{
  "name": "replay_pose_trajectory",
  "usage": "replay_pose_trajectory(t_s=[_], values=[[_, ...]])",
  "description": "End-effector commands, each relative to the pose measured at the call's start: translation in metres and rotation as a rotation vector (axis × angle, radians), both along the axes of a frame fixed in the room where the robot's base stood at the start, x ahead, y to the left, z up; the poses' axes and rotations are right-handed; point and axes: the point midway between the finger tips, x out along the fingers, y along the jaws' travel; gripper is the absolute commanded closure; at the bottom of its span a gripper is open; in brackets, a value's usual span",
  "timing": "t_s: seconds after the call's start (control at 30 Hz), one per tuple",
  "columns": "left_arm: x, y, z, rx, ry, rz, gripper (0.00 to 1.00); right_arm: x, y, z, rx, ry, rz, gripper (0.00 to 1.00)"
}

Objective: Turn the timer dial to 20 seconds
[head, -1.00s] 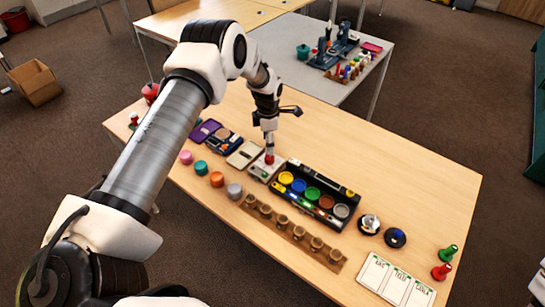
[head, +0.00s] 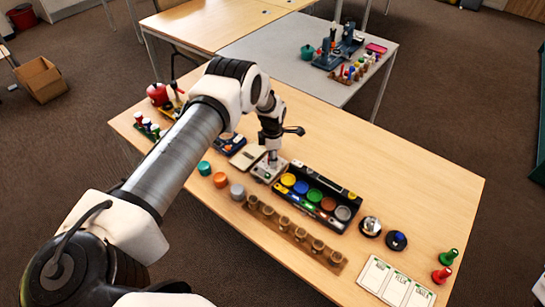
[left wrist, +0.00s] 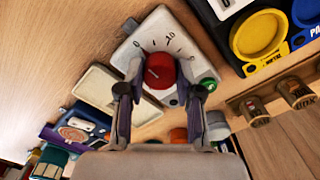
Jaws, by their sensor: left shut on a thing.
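The timer (head: 265,175) is a small pale box on the table, left of the black tray. In the left wrist view its white face (left wrist: 150,36) carries printed marks and numbers, not all legible. The red dial (left wrist: 160,71) sits on that face with a small light mark on it; I cannot tell which number it points to. My left gripper (head: 271,161) is directly above the timer and hides the dial in the head view. In the left wrist view its fingers (left wrist: 160,88) are on either side of the dial, shut on it. My right gripper is out of view.
A green button (left wrist: 208,84) is beside the right finger. The black tray (head: 346,190) with coloured round dishes stands close to the right. A wooden rack of cups (head: 335,258) and coloured pieces (head: 220,180) lie in front. The table's right part (head: 430,200) is mostly clear.

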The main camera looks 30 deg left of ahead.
Motion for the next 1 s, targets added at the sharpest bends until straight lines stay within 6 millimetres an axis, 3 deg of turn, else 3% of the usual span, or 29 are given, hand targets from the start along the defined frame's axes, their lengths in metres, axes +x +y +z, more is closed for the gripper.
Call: replay_pose_trajectory(t_s=[0.47, 1.0], values=[[0.0, 0.0, -0.003, -0.001, 0.001, -0.116, 1.0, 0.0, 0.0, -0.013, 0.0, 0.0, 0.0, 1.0], [0.0, 0.0, -0.003, 0.001, 0.001, -0.585, 1.0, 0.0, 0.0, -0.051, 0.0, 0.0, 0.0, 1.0]])
